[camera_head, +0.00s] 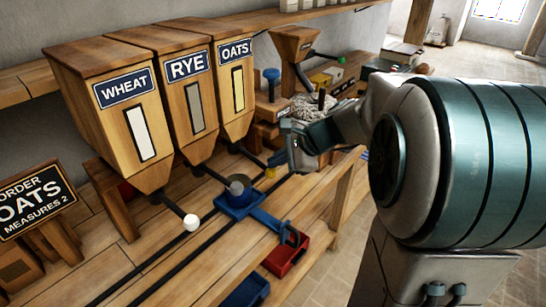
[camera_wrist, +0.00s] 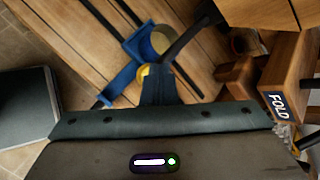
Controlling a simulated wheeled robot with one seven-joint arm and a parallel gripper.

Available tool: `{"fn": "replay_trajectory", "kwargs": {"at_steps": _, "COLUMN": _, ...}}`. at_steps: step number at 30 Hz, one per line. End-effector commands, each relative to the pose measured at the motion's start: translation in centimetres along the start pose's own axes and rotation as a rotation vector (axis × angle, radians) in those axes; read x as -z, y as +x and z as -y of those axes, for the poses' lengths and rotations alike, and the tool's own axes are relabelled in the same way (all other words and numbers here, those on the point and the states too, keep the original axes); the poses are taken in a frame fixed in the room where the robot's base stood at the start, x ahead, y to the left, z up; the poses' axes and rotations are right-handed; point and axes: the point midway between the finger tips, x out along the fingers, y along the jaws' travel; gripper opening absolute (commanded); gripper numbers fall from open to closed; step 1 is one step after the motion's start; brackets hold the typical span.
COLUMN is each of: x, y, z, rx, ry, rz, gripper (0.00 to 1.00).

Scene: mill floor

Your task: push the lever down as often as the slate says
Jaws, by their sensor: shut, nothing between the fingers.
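The slate (camera_head: 35,205) at the left reads ORDER OATS MEASURES 2. The OATS hopper (camera_head: 236,90) is the rightmost of three wooden hoppers. Its dark lever ends in a yellow knob (camera_head: 271,172), which also shows in the wrist view (camera_wrist: 143,71), partly hidden by the fingers. My gripper (camera_head: 279,160) is shut and empty, with its fingertips right at the yellow knob. In the wrist view the fingers (camera_wrist: 160,88) overlap the knob; I cannot tell whether they touch it. A blue carriage (camera_head: 240,207) with a round cup stands on the rails near the RYE hopper's lever.
The WHEAT hopper (camera_head: 128,115) has a lever with a white knob (camera_head: 191,222). The RYE hopper (camera_head: 190,95) stands between the other two. A red bin (camera_head: 288,255) and a blue bin (camera_head: 248,291) are at the bench's front. A block labelled FOLD (camera_wrist: 279,105) is close on the right.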

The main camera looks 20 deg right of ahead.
Motion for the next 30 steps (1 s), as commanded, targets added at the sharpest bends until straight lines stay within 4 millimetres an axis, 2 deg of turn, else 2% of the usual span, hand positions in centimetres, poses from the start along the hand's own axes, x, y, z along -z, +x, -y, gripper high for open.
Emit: {"fn": "replay_trajectory", "kwargs": {"at_steps": 30, "x": 0.57, "y": 0.78, "z": -0.6, "rx": -0.001, "ry": 0.001, "rz": 0.0, "gripper": 0.0}}
